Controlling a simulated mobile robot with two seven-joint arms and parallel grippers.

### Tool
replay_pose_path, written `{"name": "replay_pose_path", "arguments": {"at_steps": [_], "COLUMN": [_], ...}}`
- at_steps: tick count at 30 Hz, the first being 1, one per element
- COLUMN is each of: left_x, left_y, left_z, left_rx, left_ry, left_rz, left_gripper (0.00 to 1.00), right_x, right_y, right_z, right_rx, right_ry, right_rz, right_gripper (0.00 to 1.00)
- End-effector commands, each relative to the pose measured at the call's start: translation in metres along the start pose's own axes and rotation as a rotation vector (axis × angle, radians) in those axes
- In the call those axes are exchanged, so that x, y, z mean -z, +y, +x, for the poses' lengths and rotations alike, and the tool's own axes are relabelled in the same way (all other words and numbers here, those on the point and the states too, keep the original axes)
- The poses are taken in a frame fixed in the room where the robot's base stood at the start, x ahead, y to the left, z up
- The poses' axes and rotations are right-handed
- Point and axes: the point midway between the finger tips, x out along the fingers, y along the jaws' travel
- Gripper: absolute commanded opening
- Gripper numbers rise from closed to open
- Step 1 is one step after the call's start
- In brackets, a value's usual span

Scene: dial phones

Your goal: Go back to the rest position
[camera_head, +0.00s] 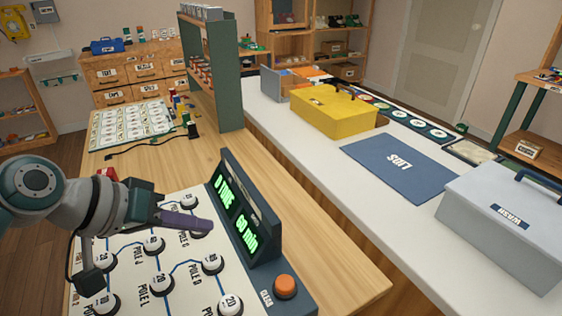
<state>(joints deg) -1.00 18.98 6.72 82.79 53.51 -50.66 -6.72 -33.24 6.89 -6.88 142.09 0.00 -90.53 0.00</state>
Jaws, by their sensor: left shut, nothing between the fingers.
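My left gripper (185,222) reaches in from the left edge. It is shut and empty, its purple fingers together above the white button board (185,285). The board carries several round white buttons joined by blue lines, with labels such as POLE. A dark display (238,210) with green lit text stands upright along the board's right side, just right of my fingertips. An orange button (285,285) marked CLEAR sits at the display's near end. The gripper hides part of the board. My right gripper does not show.
A green shelf rack (222,80) stands at the wooden table's far right corner. A white counter (330,185) runs along the right with a yellow box (333,112), a blue LIDS mat (395,167) and a grey WASH box (505,220).

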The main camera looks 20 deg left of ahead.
Motion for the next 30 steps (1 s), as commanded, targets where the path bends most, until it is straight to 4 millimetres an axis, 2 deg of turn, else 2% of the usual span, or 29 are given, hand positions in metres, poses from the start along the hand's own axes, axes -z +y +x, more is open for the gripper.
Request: {"name": "replay_pose_path", "arguments": {"at_steps": [5, 7, 11, 15, 18, 21, 26, 27, 30], "left_x": [-0.002, -0.011, -0.052, -0.103, -0.121, -0.132, -0.138, -0.128, -0.112], "left_y": [0.001, 0.007, 0.030, 0.056, 0.066, 0.073, 0.082, 0.090, 0.104], "left_z": [0.000, -0.003, -0.017, -0.053, -0.082, -0.111, -0.160, -0.174, -0.193], "left_rx": [0.000, 0.005, 0.035, 0.119, 0.192, 0.263, 0.378, 0.387, 0.386], "left_ry": [-0.005, -0.031, -0.147, -0.284, -0.335, -0.363, -0.379, -0.378, -0.378], "left_rz": [0.006, 0.037, 0.179, 0.359, 0.436, 0.477, 0.491, 0.491, 0.493], "left_gripper": [0.00, 0.00, 0.00, 0.00, 0.00, 0.00, 0.00, 0.00, 0.00], "right_x": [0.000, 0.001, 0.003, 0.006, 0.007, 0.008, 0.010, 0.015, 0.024], "right_y": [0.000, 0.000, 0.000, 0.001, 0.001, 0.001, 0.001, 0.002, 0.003], "right_z": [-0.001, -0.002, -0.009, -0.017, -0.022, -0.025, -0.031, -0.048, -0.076], "right_rx": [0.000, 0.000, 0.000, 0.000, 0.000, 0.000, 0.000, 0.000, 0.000], "right_ry": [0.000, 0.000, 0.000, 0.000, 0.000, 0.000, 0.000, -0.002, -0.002], "right_rz": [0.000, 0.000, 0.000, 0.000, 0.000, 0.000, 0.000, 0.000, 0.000], "right_gripper": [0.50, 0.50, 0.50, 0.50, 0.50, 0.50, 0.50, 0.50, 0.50]}}
